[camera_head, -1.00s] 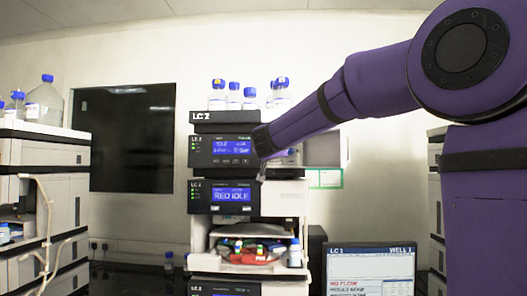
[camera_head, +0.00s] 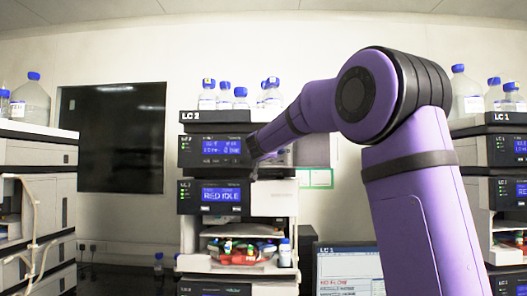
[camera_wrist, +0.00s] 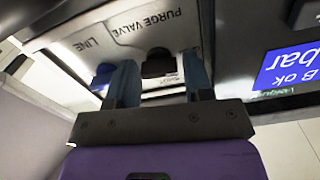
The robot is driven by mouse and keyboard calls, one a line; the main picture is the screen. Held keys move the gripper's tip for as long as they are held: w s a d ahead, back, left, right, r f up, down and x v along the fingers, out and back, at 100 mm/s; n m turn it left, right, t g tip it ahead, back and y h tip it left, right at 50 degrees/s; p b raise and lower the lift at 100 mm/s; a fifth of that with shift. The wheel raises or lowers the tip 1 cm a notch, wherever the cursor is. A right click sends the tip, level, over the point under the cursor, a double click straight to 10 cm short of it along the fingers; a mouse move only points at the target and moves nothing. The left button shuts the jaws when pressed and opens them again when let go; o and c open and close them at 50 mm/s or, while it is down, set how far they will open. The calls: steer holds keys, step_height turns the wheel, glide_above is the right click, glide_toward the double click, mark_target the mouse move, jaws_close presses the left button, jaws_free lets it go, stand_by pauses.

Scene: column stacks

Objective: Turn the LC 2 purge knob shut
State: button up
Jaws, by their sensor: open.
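The LC 2 stack (camera_head: 205,116) stands at the middle of the head view, with a lit blue screen (camera_head: 223,147) on its upper module. In the wrist view the purge knob (camera_wrist: 157,68) is a black knob on a pale panel, beside the words "PURGE VALVE". My gripper (camera_wrist: 160,60) is open, with one finger on each side of the knob; I cannot tell whether either finger touches it. In the head view my gripper (camera_head: 254,172) is small and dark at the right side of the LC 2 module, and the knob is hidden.
A blue part (camera_wrist: 103,76) marked "LINE" sits close to the left finger. Blue-capped bottles (camera_head: 240,97) stand on top of the stack. A monitor (camera_head: 348,268) is at lower right, and other stacks flank both sides.

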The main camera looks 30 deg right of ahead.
steer(key=c, duration=0.7)
steer(key=shift+o, duration=0.2)
steer(key=shift+m, duration=0.3)
steer(key=m, duration=0.3)
steer(key=shift+m, duration=0.3)
steer(key=m, duration=0.4)
steer(key=shift+d+f, duration=0.1)
steer(key=m, duration=0.4)
steer(key=shift+f+m, duration=0.15)
steer(key=shift+m, duration=1.85)
